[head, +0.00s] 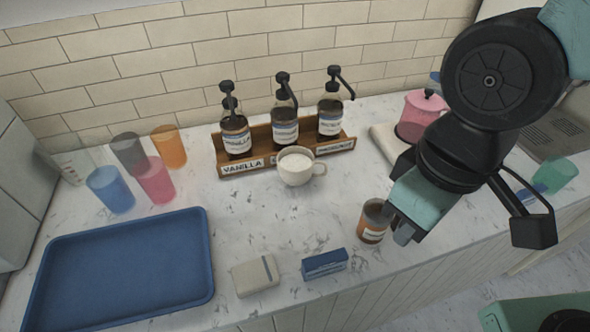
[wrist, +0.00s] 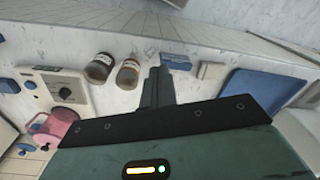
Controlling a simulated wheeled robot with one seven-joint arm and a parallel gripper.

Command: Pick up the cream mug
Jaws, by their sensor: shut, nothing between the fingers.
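The cream mug (head: 295,174) stands upright on the marble counter, in front of the syrup rack, with its handle to the right and pale contents inside. I cannot make it out in the wrist view. My gripper (head: 403,233) is to the right of the mug and nearer the front edge, apart from it, just right of an amber jar (head: 371,226). In the wrist view my gripper's fingers (wrist: 158,88) are together with nothing between them.
A wooden rack (head: 228,170) holds three syrup bottles behind the mug. A blue tray (head: 125,270) and several coloured cups lie left. A cream packet (head: 255,276) and blue box (head: 325,264) are in front. A pink pot (head: 418,118) stands behind my arm.

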